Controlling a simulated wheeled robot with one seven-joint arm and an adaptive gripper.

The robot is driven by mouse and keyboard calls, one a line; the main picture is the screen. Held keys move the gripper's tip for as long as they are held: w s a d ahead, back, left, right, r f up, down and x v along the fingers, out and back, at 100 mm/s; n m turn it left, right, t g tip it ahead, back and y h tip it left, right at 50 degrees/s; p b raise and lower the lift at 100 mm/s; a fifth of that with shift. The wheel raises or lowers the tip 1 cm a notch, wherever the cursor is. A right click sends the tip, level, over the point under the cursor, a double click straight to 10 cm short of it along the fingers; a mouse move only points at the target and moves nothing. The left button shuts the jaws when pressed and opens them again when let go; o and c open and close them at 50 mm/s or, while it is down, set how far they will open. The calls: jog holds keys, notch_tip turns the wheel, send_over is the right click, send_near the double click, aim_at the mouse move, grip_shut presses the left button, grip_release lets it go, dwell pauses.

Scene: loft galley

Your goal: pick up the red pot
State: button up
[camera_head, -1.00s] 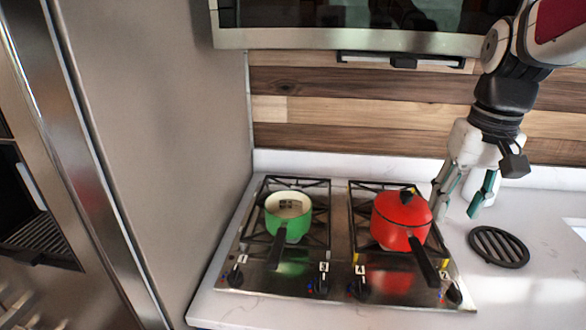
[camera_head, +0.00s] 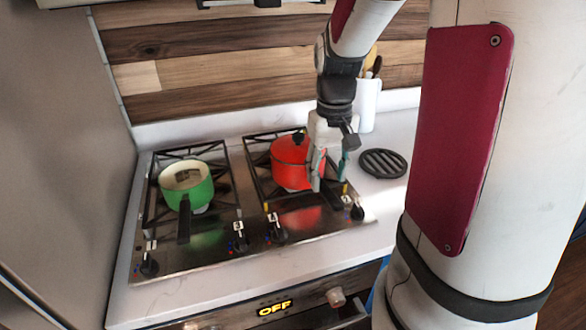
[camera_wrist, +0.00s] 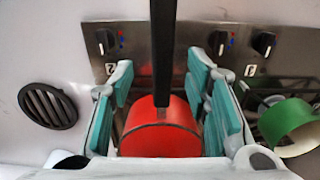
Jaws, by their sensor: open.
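The red pot (camera_head: 289,162) with its lid and black knob stands on the right burners of the stove. Its black handle points to the front right and is partly hidden behind my gripper in the head view. My gripper (camera_head: 329,186) is open and points down at the pot's right front, over the handle side. In the wrist view the red pot (camera_wrist: 160,135) and its black handle (camera_wrist: 163,55) lie between the teal finger pads of my gripper (camera_wrist: 165,105). The pads look apart from the handle.
A green pot (camera_head: 186,184) stands on the left burners of the stove (camera_head: 215,249). A round black trivet (camera_head: 382,163) lies on the counter to the right, with a white utensil holder (camera_head: 368,105) behind it. Knobs line the stove's front.

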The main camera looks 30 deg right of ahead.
aim_at(326, 188)
jog(key=f, duration=0.4)
jog(key=shift+s+a+f, duration=0.2)
grip_shut()
jog(key=shift+w, duration=0.1)
jog(key=shift+r, duration=0.2)
